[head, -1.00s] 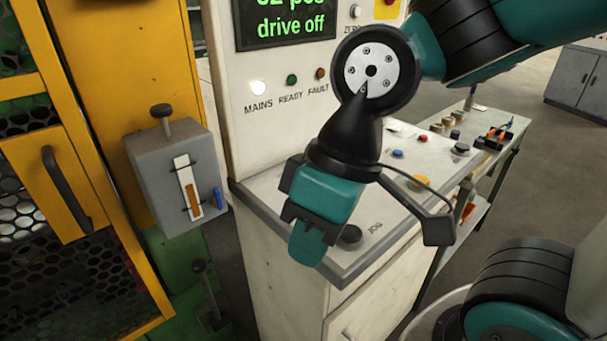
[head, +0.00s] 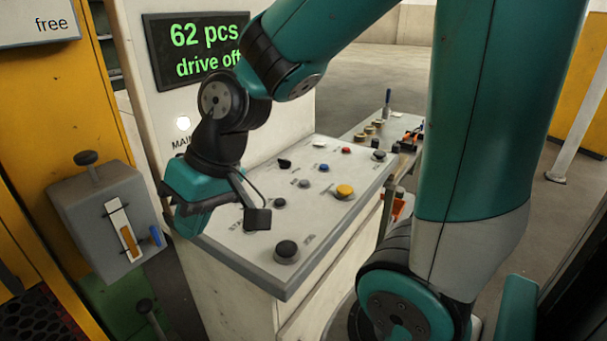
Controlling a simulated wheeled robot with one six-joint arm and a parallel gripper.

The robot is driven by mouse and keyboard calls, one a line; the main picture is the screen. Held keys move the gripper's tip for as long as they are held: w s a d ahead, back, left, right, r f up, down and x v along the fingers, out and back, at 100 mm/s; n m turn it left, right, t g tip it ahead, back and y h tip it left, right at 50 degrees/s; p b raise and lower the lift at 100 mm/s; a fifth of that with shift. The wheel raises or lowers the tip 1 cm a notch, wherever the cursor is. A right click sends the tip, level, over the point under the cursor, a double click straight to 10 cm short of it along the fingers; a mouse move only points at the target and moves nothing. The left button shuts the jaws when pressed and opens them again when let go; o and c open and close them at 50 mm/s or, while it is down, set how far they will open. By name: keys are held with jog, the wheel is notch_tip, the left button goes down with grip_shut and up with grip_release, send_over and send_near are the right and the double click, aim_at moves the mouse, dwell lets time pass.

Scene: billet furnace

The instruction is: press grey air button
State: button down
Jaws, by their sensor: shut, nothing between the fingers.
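The sloped white control panel (head: 245,258) carries several buttons with labels too small to read. A small grey button (head: 304,184) sits mid-panel, left of a blue button (head: 324,167); it looks like the grey air button, but I cannot confirm its label. My gripper (head: 187,224) is shut and empty, pointing down at the panel's left edge. It is left of the grey button and apart from it. My gripper and wrist hide the panel's left part.
A yellow button (head: 344,190), a red button (head: 346,150) and a large black button (head: 287,250) share the panel. The display (head: 190,48) reads "62 pcs, drive off". A grey box (head: 100,220) with a lever stands left. A side table (head: 400,122) stands behind.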

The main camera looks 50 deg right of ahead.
jog(key=w+d+m+t+h+p, duration=0.1)
jog(key=w+d+m+t+p, duration=0.3)
jog(key=w+d, duration=0.5)
jog(key=m+t+h+p, duration=0.25)
jog(key=m+h, duration=0.45)
jog(key=m, duration=0.4)
send_over(306, 181)
notch_tip(306, 181, down, 2)
jog(key=shift+s+f+g+p, duration=0.1)
jog(key=shift+f+g+p, duration=0.1)
jog(key=shift+g+p, duration=0.25)
notch_tip(306, 181, down, 9)
jog(key=b, duration=0.7)
jog(key=shift+f+b, duration=0.35)
jog(key=shift+b, duration=0.05)
